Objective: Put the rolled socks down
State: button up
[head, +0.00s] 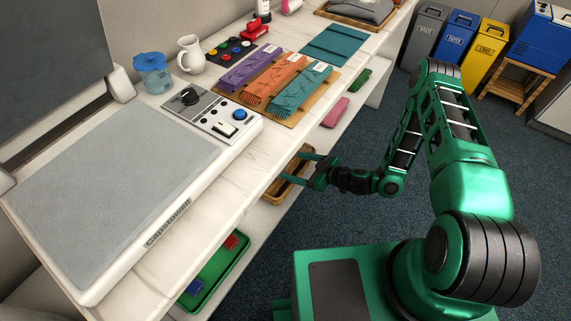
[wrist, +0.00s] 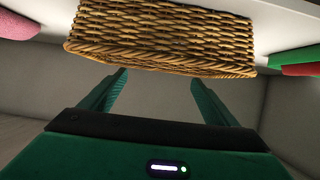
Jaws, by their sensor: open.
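I cannot make out rolled socks for certain in either view. My gripper (head: 294,167) is open, with nothing seen between its fingers, at the wicker basket on the lower shelf under the counter. The wicker basket (head: 299,164) is partly hidden by my gripper. In the wrist view the open fingers (wrist: 159,77) point at the side of the basket (wrist: 160,38), which fills the top of the picture. The inside of the basket is hidden there.
A pink item (head: 335,112) and a green item (head: 360,80) lie along the lower shelf. A green tray (head: 222,270) with red and blue things is on that shelf nearer me. Above, the counter holds a large grey-topped machine (head: 110,185) and folded scarves (head: 280,78).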

jog(key=shift+v, duration=1)
jog(key=shift+w+r, duration=0.1)
jog(key=shift+r, duration=0.25)
jog(key=s+d+r+m+g+h, duration=0.2)
jog(key=s+d+r+g+h, duration=0.25)
jog(key=d+r, duration=0.75)
jog(key=s+d+r+m+g+h, duration=0.25)
jog(key=s+d+r, duration=0.25)
jog(key=d+r, duration=0.65)
jog(key=s+d+r+m+h, duration=0.1)
jog(key=s+d+r+m, duration=0.1)
jog(key=s+r+m, duration=0.2)
jog(key=s+d+r+m+h, duration=0.1)
jog(key=s+r+m, duration=0.3)
jog(key=s+r, duration=0.4)
jog(key=s+d+r+m+g+h, duration=0.1)
jog(key=s+d+r+m, duration=0.2)
jog(key=s+r, duration=0.3)
jog(key=s+m, duration=0.1)
jog(key=s, duration=0.2)
jog(key=shift+s+d, duration=0.3)
